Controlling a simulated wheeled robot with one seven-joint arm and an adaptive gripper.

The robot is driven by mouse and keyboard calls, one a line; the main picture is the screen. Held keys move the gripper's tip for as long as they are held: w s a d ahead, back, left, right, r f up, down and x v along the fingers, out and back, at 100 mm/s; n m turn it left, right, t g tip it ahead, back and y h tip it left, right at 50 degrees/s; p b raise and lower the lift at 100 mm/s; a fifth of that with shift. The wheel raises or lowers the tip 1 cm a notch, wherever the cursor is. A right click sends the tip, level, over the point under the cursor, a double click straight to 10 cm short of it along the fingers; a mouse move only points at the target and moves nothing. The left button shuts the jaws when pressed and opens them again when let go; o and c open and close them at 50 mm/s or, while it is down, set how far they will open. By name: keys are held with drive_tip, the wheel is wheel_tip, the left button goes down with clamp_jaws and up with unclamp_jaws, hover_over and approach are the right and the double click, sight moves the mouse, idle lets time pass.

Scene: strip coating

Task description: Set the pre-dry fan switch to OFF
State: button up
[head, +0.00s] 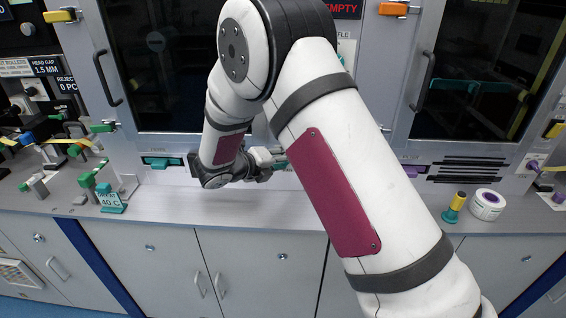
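My gripper (278,161) is low in front of the machine's front panel, near the middle of the head view, with its fingers pointing right. A small teal part shows at its fingertips, partly hidden. I cannot tell whether the fingers touch it, or whether they are open or shut. No switch is legible as the pre-dry fan switch; my arm covers much of the panel behind it.
A teal-fronted panel part (160,162) is left of my gripper. A grey ledge (165,200) runs below. Teal and green fittings with a small sign (111,203) stand at left. A yellow-and-teal cylinder (454,207) and a white roll (488,205) stand at right.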

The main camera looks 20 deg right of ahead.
drive_tip(key=shift+f, duration=0.1)
idle(0.3)
drive_tip(key=shift+a+f+n+h+b, duration=0.1)
drive_tip(key=shift+f+n+h+b, duration=0.1)
drive_tip(key=shift+n+h+b, duration=0.9)
drive_tip(key=shift+p, duration=0.3)
drive_tip(key=shift+h, duration=0.3)
drive_tip(key=shift+f+n+t+h+b, duration=0.25)
drive_tip(key=shift+n+t+h+b, duration=0.25)
drive_tip(key=shift+n+h+b, duration=0.4)
